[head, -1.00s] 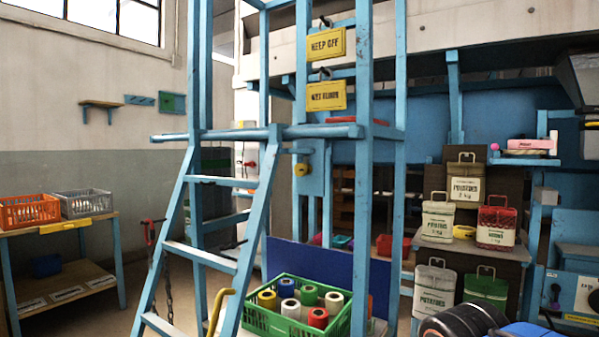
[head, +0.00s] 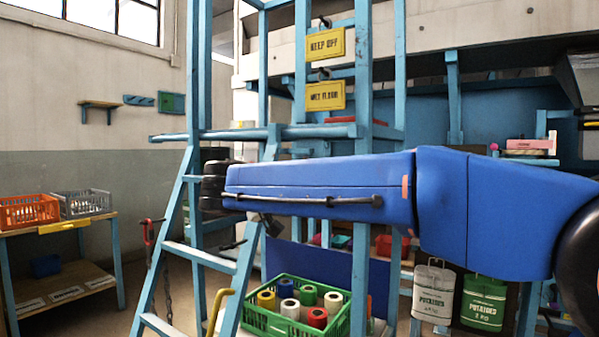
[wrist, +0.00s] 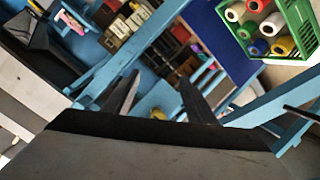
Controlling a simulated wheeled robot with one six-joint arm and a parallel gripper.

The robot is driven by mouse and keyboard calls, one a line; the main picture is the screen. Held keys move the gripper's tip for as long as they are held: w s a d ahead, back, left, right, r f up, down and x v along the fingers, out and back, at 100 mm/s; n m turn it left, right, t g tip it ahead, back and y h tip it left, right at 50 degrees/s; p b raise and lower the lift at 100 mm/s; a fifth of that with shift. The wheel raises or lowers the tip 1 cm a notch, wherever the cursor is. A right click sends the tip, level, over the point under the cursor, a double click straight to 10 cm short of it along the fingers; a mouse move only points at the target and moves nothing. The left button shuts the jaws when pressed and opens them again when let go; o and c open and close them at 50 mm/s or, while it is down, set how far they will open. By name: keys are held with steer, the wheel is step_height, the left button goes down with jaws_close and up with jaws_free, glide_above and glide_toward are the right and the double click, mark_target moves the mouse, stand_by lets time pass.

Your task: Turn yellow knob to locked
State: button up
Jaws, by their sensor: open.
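The yellow knob is hidden behind my blue arm in the head view. In the head view the gripper is mostly hidden by the arm, which reaches left across the blue frame.
Blue ladder rails (head: 250,262) and posts stand close around the arm. A green crate (head: 262,322) of coloured spools sits below. Yellow signs (head: 325,96) hang above. Potato tins (head: 434,292) stand at right, a table with an orange crate (head: 28,211) at left.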

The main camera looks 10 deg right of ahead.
steer(key=w+a+r+m+t+h, duration=0.2)
steer(key=w+a+r+t, duration=0.1)
steer(key=a+r, duration=0.55)
steer(key=x, duration=0.5)
steer(key=f+x, duration=0.1)
steer(key=x, duration=0.5)
steer(key=w+f+x, duration=0.1)
steer(key=x, duration=0.4)
steer(key=shift+a, duration=0.25)
steer(key=c, duration=1)
